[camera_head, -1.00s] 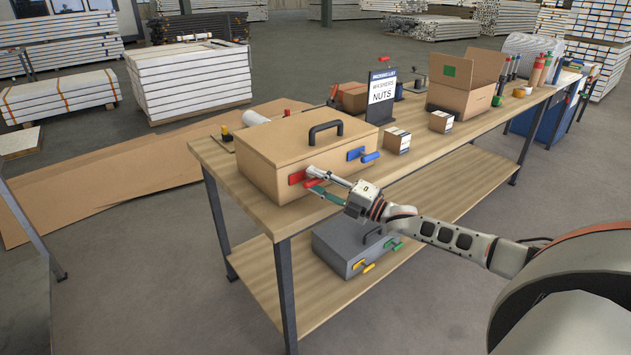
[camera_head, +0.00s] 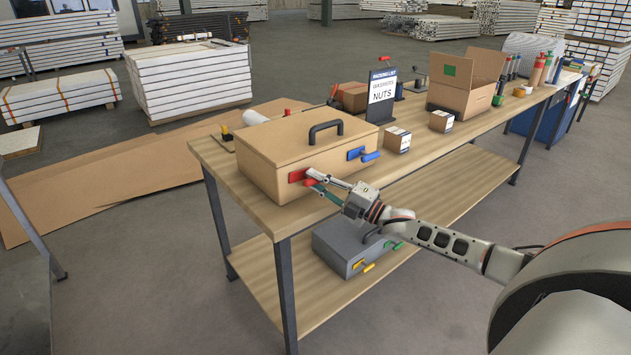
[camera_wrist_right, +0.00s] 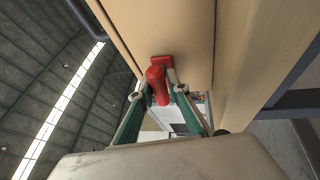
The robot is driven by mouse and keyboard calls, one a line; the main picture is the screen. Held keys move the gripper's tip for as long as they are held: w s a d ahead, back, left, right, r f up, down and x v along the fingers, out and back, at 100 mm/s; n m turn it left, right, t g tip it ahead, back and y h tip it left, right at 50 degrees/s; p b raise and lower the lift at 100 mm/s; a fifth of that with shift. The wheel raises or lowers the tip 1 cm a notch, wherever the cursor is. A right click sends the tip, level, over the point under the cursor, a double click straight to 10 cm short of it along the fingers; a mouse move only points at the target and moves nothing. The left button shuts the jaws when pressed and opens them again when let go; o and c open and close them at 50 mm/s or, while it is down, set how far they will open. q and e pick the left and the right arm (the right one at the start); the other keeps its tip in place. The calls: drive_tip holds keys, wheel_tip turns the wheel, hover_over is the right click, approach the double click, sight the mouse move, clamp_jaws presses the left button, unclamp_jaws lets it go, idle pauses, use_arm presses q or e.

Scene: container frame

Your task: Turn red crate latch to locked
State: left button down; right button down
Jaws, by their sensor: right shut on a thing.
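The tan crate (camera_head: 262,165) stands on the table with its lid down and a black handle (camera_head: 325,131) on top. The red latch (camera_head: 297,176) is on the left of its front face, and a blue latch (camera_head: 363,154) is on the right. My right gripper (camera_head: 313,179) is at the front face, shut on the red latch. In the right wrist view the red latch (camera_wrist_right: 158,82) sticks out between the two fingertips (camera_wrist_right: 159,97), its red base plate behind it. The fingers hide part of the latch in the head view. My left gripper is not in view.
The wooden table (camera_head: 430,165) has small boxes (camera_head: 397,140), a sign (camera_head: 382,95) and an open carton (camera_head: 465,85) to the right of the crate. A grey case (camera_head: 345,245) with yellow and green latches lies on the lower shelf.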

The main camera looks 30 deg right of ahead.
drive_tip(key=m+t+h, duration=0.1)
drive_tip(key=m, duration=0.3)
drive_tip(key=shift+r+t, duration=0.1)
drive_tip(key=shift+t, duration=0.3)
drive_tip(key=m+t+h+p, duration=0.1)
drive_tip(key=m+h, duration=0.1)
drive_tip(key=m, duration=0.3)
drive_tip(key=m+t+h, duration=0.1)
drive_tip(key=m, duration=0.2)
drive_tip(key=shift+r+h+p, duration=0.1)
drive_tip(key=shift+h+p, duration=0.2)
drive_tip(key=shift+p, duration=0.05)
drive_tip(key=m+h+p, duration=0.1)
drive_tip(key=m+h, duration=0.1)
drive_tip(key=m, duration=0.1)
drive_tip(key=m+h+p, duration=0.1)
drive_tip(key=m, duration=0.1)
drive_tip(key=m+h+p, duration=0.1)
drive_tip(key=m, duration=0.2)
drive_tip(key=shift+t+h, duration=0.3)
drive_tip(key=shift+h, duration=0.1)
drive_tip(key=shift+m+h+p, duration=1.15)
drive_tip(key=shift+m+h, duration=0.05)
drive_tip(key=shift+m, duration=0.9)
